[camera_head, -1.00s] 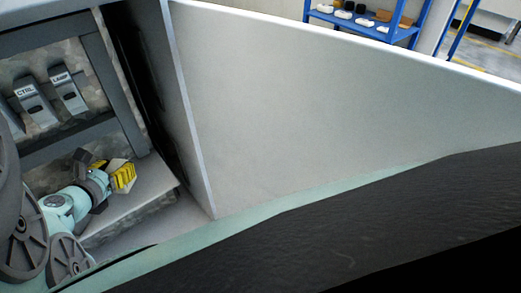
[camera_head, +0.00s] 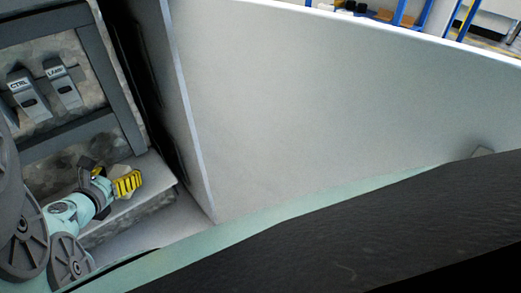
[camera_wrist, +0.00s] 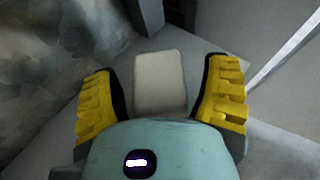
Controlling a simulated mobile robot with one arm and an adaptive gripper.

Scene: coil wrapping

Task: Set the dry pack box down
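A pale box (camera_wrist: 160,82), which looks like the dry pack box, is between my gripper's two yellow-padded fingers (camera_wrist: 160,98) in the wrist view. A narrow gap shows on each side of the box, so the fingers appear open around it. In the head view my gripper (camera_head: 112,182) is low at the left, over a grey ledge (camera_head: 155,200) inside a cabinet. Only a small pale part of the box (camera_head: 123,169) shows there behind the yellow pad. Its underside is hidden, but it appears to be on the ledge.
Grey modules labelled CTRL (camera_head: 32,98) and LAMP (camera_head: 64,84) are on the cabinet's back panel. A large pale panel (camera_head: 310,100) stands right of the ledge. A blue shelf (camera_head: 405,15) with small items is far behind.

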